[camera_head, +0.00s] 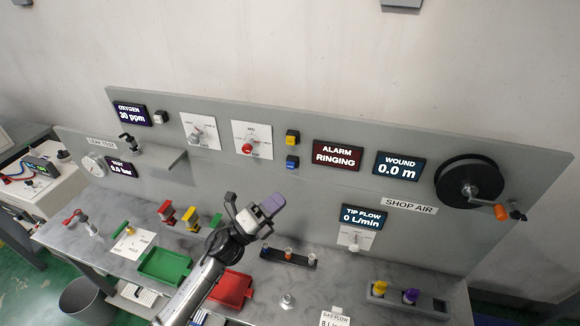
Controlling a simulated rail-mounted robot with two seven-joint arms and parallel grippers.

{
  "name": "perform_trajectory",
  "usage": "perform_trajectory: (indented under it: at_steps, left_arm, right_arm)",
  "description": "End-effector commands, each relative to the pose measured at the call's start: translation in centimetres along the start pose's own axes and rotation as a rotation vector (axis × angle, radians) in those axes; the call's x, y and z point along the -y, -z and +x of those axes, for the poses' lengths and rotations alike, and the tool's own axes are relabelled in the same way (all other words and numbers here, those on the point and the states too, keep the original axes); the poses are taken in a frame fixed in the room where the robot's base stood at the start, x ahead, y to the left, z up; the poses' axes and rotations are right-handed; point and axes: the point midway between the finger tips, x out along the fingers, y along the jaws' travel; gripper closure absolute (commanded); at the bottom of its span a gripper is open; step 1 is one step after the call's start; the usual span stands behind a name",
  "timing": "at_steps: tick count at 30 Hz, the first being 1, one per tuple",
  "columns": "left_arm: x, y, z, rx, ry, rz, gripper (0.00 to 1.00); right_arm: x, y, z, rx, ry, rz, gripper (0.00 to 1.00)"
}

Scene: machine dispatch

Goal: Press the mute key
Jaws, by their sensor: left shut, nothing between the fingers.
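The alarm display (337,155) on the grey back panel reads "ALARM RINGING". Two square keys sit just left of it, a yellow key (292,138) above and a blue key (292,162) below. No legible label tells which one is the mute key. A pale key (161,117) sits beside the oxygen display (132,113), which reads 30 ppm. My left gripper (272,205) is shut and empty, its tip pointing up toward the panel. In the picture it is below the two keys and apart from them. My right gripper is not in view.
A green tray (164,265) and a red tray (231,288) lie on the bench around my left arm. A dark rack (288,257) is right of the gripper. A shelf (165,160) juts from the panel at left; a hose reel (469,181) is at right.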

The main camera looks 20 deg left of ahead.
Motion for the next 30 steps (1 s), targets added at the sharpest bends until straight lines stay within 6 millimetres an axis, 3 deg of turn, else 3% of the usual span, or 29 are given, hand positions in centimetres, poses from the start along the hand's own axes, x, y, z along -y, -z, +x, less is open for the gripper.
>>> perform_trajectory:
  at_steps: [14,30]
  left_arm:
    - [-0.3,-0.2,0.2,0.003,-0.001,0.004,1.00]
    - [-3.5,-3.2,4.3,0.003,0.000,0.005,1.00]
  right_arm:
    - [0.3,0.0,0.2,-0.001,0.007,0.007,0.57]
    - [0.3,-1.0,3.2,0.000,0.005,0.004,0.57]
